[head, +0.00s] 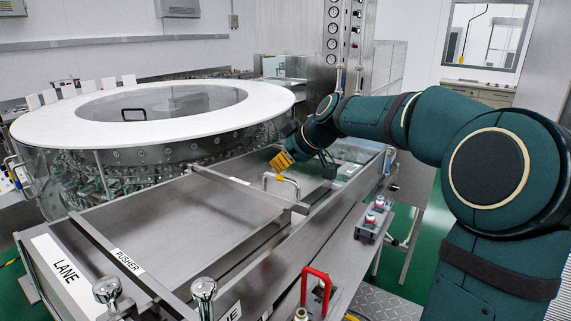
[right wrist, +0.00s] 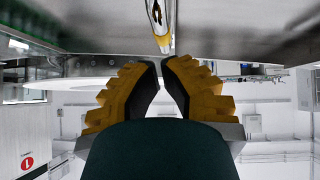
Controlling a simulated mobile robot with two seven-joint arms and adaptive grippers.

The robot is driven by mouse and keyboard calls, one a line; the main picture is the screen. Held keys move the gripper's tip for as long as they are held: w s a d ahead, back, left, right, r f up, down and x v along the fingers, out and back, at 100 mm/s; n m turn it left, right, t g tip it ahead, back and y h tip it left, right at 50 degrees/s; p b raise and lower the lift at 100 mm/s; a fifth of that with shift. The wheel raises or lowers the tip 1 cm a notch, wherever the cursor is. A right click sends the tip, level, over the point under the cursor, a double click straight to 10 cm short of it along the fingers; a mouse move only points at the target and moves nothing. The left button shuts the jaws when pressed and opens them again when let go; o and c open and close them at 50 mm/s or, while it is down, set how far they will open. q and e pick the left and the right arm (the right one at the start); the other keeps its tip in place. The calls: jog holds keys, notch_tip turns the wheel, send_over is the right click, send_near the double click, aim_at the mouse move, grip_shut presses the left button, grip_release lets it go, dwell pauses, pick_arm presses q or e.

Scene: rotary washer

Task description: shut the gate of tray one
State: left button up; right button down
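A metal bar handle (head: 282,178) stands on a flat crossbar (head: 246,189) that spans the steel tray (head: 190,214). I cannot tell whether this crossbar is the gate of tray one; its number label is not readable. My right gripper (head: 281,162) has yellow fingers and is just above the handle. In the right wrist view, the fingertips (right wrist: 161,60) are almost together with nothing visible between them. A shiny metal rod (right wrist: 160,25) shows just beyond the tips; contact is unclear. My left gripper is not in view.
A second crossbar marked PUSHER (head: 127,260) lies nearer, beside a LANE label (head: 67,272). The round washer with a white ring top (head: 50,124) stands at the left. Metal knobs (head: 204,290), a red handle (head: 318,276) and a button box (head: 373,219) line the near right side.

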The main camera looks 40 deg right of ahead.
jog(key=w+r+p+v, duration=0.1)
jog(key=v, duration=1)
jog(key=shift+s+r, duration=0.15)
jog(key=shift+s, duration=0.1)
jog(key=shift+a, duration=0.1)
